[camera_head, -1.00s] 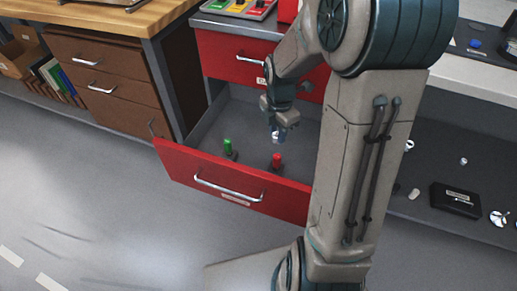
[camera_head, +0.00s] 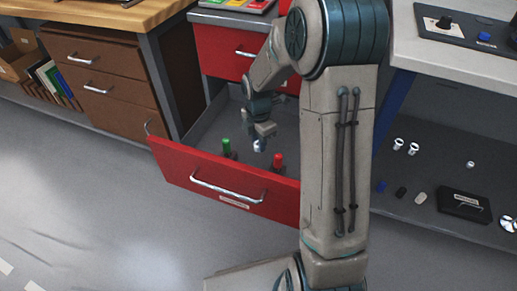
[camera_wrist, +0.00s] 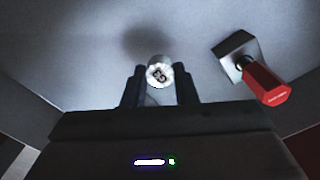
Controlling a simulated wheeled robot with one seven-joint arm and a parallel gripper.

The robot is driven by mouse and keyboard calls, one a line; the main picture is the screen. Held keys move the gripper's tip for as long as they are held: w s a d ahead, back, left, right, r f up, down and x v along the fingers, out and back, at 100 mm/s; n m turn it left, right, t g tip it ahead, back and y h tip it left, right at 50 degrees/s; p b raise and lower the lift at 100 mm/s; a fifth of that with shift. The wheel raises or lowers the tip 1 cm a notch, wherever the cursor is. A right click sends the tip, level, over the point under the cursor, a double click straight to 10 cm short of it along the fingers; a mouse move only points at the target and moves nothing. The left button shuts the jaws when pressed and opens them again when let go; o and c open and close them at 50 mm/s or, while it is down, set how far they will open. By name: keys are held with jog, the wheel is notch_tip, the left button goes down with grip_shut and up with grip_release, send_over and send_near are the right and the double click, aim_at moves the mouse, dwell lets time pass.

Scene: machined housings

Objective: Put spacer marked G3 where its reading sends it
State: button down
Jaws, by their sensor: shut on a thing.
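My gripper (camera_head: 260,138) is shut on a small pale, shiny round spacer (camera_wrist: 159,75). Dark marks show on its face; they look like G3 but are hard to read. In the head view the spacer (camera_head: 259,147) hangs below the fingers, inside the open red drawer (camera_head: 225,187). A green-topped post (camera_head: 227,146) stands to its left and a red-topped post (camera_head: 278,161) to its right. In the wrist view the red post (camera_wrist: 268,84) has a square metal base. The spacer appears above the drawer floor (camera_wrist: 85,45), with a dark shadow beside it.
Above the drawer is a closed red drawer (camera_head: 228,45). My arm hides the drawer's right part. A dark low shelf (camera_head: 440,180) at right carries a black box (camera_head: 464,203) and several small parts. A brown drawer cabinet (camera_head: 100,75) stands at left.

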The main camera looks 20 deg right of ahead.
jog(key=shift+f+b, duration=0.35)
jog(key=shift+f, duration=1.1)
jog(key=shift+f, duration=0.15)
jog(key=c, duration=1.1)
grip_release()
jog(key=shift+c, duration=0.2)
notch_tip(320, 180, up, 12)
jog(key=p, duration=0.5)
jog(key=s+r+m, duration=0.2)
jog(key=s+m, duration=0.4)
jog(key=m, duration=0.1)
jog(key=s+r+m, duration=0.3)
jog(key=s+m, duration=0.4)
jog(key=s+a+r+m+t, duration=0.1)
jog(key=s+r+m, duration=0.1)
jog(key=s+m, duration=0.5)
jog(key=shift+s+r, duration=0.1)
jog(key=shift+r, duration=0.1)
jog(key=shift+s+m, duration=0.35)
jog(key=shift+m, duration=0.05)
